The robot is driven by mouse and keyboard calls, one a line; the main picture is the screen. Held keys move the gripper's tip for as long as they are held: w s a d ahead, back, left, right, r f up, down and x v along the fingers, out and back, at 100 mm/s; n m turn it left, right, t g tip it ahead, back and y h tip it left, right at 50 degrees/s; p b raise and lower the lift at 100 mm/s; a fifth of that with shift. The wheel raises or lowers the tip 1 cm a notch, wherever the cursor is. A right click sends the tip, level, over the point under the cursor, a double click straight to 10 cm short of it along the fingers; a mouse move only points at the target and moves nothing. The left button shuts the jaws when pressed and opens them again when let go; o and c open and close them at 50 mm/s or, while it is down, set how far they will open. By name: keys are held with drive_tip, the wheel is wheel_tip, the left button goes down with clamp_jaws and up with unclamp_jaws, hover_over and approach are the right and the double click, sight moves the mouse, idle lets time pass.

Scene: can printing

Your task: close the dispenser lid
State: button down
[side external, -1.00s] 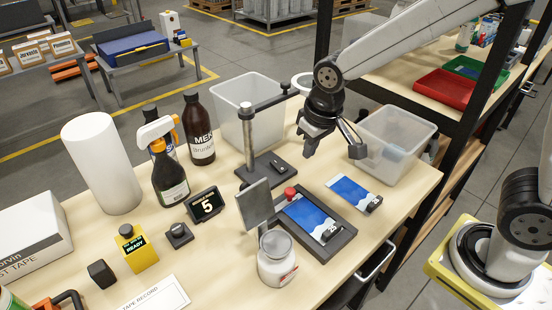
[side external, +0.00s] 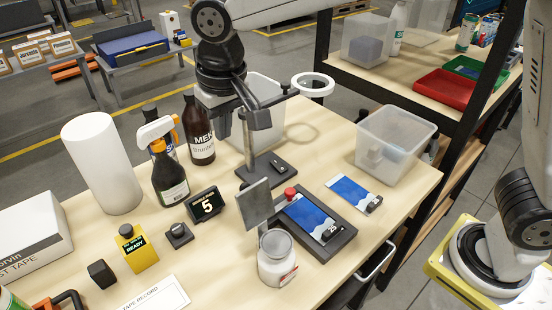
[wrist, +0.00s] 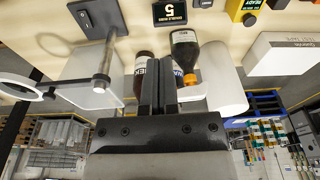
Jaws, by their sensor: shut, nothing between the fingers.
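No part is clearly marked as the dispenser lid. A yellow container (side external: 138,253) with a dark top (side external: 126,231) and a "READY" label stands at the front left; I cannot tell if that top is open. The yellow container also shows at the top edge of the wrist view (wrist: 243,8). My gripper (side external: 243,122) is shut and empty, above the back of the table near the brown MEK bottle (side external: 200,138) and well behind the yellow container. In the wrist view my gripper (wrist: 158,65) has its fingers together, covering part of the MEK bottle (wrist: 142,62).
A spray bottle (side external: 170,178) and a white cylinder (side external: 102,165) stand left. A post with a ring magnifier (side external: 313,84) and a clear bin (side external: 268,92) are close to the gripper. A printed plate (side external: 305,215), a jar (side external: 277,262) and another bin (side external: 393,145) are to the right.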

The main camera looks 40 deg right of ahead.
sight(252, 202)
wheel_tip(252, 202, down, 9)
drive_tip(key=s, duration=0.2)
drive_tip(key=shift+s, duration=0.2)
idle(0.8)
